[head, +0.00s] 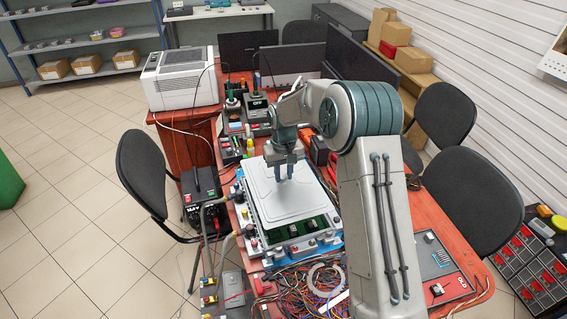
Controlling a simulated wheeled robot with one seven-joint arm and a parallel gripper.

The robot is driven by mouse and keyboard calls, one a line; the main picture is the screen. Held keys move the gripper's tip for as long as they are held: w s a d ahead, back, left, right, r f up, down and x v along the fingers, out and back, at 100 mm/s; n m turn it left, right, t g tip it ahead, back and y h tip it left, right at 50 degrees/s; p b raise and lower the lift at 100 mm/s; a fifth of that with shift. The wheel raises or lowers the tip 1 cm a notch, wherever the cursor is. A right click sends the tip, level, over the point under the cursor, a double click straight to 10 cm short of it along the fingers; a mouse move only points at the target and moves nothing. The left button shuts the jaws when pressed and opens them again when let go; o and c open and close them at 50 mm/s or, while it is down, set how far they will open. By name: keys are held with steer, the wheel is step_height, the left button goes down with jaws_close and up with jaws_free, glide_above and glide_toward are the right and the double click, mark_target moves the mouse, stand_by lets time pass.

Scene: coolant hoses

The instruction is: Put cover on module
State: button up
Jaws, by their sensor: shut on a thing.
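The cover (270,198) is a light grey, flat panel with rounded corners and a raised middle. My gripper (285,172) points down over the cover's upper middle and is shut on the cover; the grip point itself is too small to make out. The module (305,241) lies under the cover on the red table, with a dark green board strip and fittings showing along its near edge. The cover hides most of the module. I cannot tell whether the cover touches the module or hangs slightly above it.
Tangled wires (300,290) lie on the table in front of the module. A black power unit (203,190) stands at the left, with hoses nearby. A white printer-like box (180,78), monitors (249,48) and small tools stand behind. Chairs (145,175) flank the table.

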mark_target(284, 182)
steer(key=shift+d+f+b, duration=0.15)
steer(key=shift+f+b, duration=0.7)
steer(key=shift+f, duration=0.45)
steer(key=shift+f+b, duration=0.55)
steer(key=shift+f, duration=0.3)
steer(key=shift+s, duration=0.1)
steer(key=shift+f, duration=0.25)
steer(key=shift+f+b, duration=0.6)
steer(key=shift+b, duration=0.05)
steer(key=shift+f, duration=0.25)
steer(key=shift+f+b, duration=0.5)
steer(key=shift+f+b, duration=0.3)
stand_by(1.5)
